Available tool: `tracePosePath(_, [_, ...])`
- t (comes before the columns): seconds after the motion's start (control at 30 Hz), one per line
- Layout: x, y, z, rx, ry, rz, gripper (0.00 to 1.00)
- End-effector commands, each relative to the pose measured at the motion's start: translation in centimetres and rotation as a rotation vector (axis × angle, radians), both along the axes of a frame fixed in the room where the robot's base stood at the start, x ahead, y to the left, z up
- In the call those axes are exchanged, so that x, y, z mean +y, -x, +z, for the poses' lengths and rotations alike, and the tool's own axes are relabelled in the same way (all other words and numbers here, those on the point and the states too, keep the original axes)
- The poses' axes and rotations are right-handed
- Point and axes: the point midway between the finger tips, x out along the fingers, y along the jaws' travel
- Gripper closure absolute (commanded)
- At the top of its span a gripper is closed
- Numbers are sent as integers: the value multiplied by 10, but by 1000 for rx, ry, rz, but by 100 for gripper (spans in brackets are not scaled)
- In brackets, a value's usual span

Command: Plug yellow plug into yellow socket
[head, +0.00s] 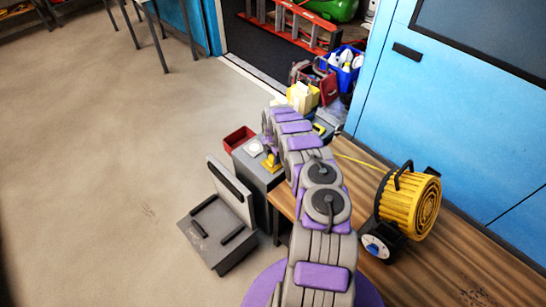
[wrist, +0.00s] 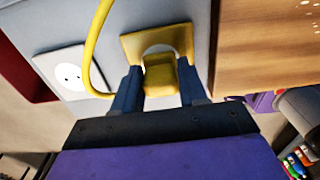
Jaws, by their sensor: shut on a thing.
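My gripper (wrist: 160,86) is shut on the yellow plug (wrist: 160,76), one dark blue finger on each side of it. The plug is right at the yellow socket (wrist: 130,43), a square yellow plate with a pale round recess, and covers the lower part of that recess. I cannot tell how deep the plug sits. A yellow cable (wrist: 92,50) loops past the left of the socket. In the head view the yellow socket (head: 271,163) shows at the side of my arm, on the grey box (head: 262,183); the plug is hidden there.
A white socket (wrist: 70,76) is left of the yellow one. A wooden bench (head: 470,265) carries a yellow cable reel (head: 410,203) on the right. A red bin (head: 239,139) and a grey folding piece (head: 215,225) stand by the box. The floor at left is clear.

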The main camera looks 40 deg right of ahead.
Motion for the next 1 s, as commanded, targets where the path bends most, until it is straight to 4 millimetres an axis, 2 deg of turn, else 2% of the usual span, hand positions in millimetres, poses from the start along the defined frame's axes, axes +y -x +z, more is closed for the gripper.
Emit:
tracePosePath(0.03, [1,1,-4,4,-3,0,84])
tracePosePath(0.17, [1,2,-8,6,-3,0,99])
tracePosePath(0.6, [3,4,-15,14,-9,0,100])
tracePosePath(0.63, [3,4,-15,15,-10,0,55])
tracePosePath(0.9, [1,3,-11,7,-5,0,29])
tracePosePath(1.0, [1,2,-10,5,-4,0,28])
